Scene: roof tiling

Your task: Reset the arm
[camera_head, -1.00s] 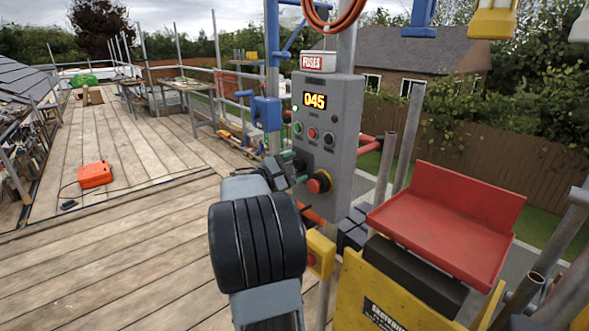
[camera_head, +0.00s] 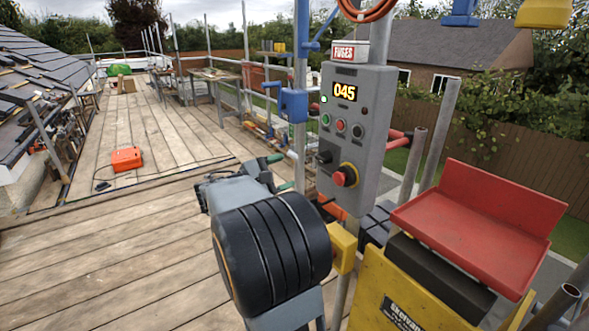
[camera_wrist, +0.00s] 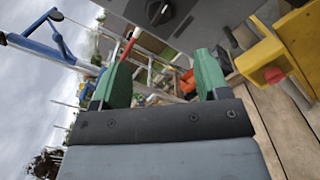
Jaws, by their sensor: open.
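My gripper (camera_head: 279,173) is open, with two green fingers spread apart and nothing between them. In the head view it is just left of the lower part of a grey control box (camera_head: 352,140). The box has a lit display reading 045, a black rotary knob and a red mushroom button (camera_head: 345,176) on a yellow ring. In the wrist view my gripper (camera_wrist: 162,80) shows both green fingers apart, with the grey box (camera_wrist: 190,20) and its black knob beyond the fingertips. I cannot tell whether a finger touches anything.
A yellow box with a red button (camera_head: 343,247) hangs below the control box; it also shows in the wrist view (camera_wrist: 273,73). A red tray (camera_head: 480,220) stands at right. An orange case (camera_head: 127,159) lies on the planks, which are mostly clear at left.

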